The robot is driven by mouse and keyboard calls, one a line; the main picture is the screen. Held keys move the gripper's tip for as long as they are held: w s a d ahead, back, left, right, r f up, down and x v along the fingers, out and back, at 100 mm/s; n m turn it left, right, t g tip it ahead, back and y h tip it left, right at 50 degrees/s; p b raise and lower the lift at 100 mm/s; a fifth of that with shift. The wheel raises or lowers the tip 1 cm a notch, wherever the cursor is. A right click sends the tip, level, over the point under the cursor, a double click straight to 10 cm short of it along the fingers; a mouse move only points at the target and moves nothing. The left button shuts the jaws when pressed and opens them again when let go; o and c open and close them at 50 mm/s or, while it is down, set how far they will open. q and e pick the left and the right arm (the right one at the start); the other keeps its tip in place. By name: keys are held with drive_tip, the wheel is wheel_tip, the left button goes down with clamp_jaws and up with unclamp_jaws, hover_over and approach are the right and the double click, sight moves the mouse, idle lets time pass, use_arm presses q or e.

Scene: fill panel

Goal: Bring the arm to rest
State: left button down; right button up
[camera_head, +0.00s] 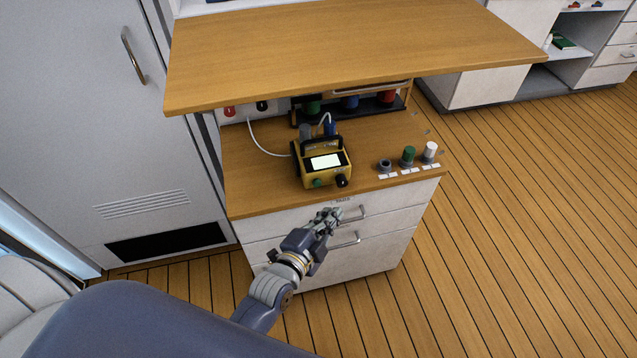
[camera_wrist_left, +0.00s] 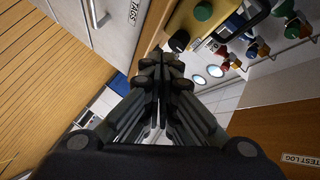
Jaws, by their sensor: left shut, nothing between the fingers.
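My left gripper (camera_head: 328,216) is in front of the cabinet's upper drawer (camera_head: 285,222), just below the front edge of the wooden counter (camera_head: 255,195). My right gripper does not show in either view.
A yellow device (camera_head: 322,163) with a lit screen stands on the counter. A green knob (camera_head: 407,155) and a white knob (camera_head: 431,150) stand at the counter's right. A wooden shelf (camera_head: 340,50) overhangs the counter. Open plank floor (camera_head: 490,220) lies to the right.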

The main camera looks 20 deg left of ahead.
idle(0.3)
use_arm(q)
drive_tip(key=s+a+f+n+g, duration=0.15)
drive_tip(key=s+f, duration=0.25)
drive_tip(key=f, duration=0.5)
drive_tip(key=s+f+n+g, duration=0.25)
drive_tip(key=s+f, duration=0.25)
drive_tip(key=f, duration=0.4)
drive_tip(key=s+a+f+n+g, duration=0.1)
drive_tip(key=s+f+g, duration=0.25)
drive_tip(key=f, duration=0.55)
drive_tip(key=s+a+f+n+g+y, duration=0.1)
drive_tip(key=s+a+f+n+g, duration=0.1)
drive_tip(key=s+f, duration=0.3)
drive_tip(key=s+a+f+n+g, duration=0.2)
drive_tip(key=s+f, duration=0.3)
drive_tip(key=s, duration=0.8)
drive_tip(key=s+a+f+n+g+y, duration=0.1)
drive_tip(key=s+a+f, duration=0.3)
drive_tip(key=s, duration=0.6)
drive_tip(key=shift+f+n+g+y, duration=0.3)
drive_tip(key=shift+f+n+g, duration=0.3)
drive_tip(key=shift+f+g, duration=0.25)
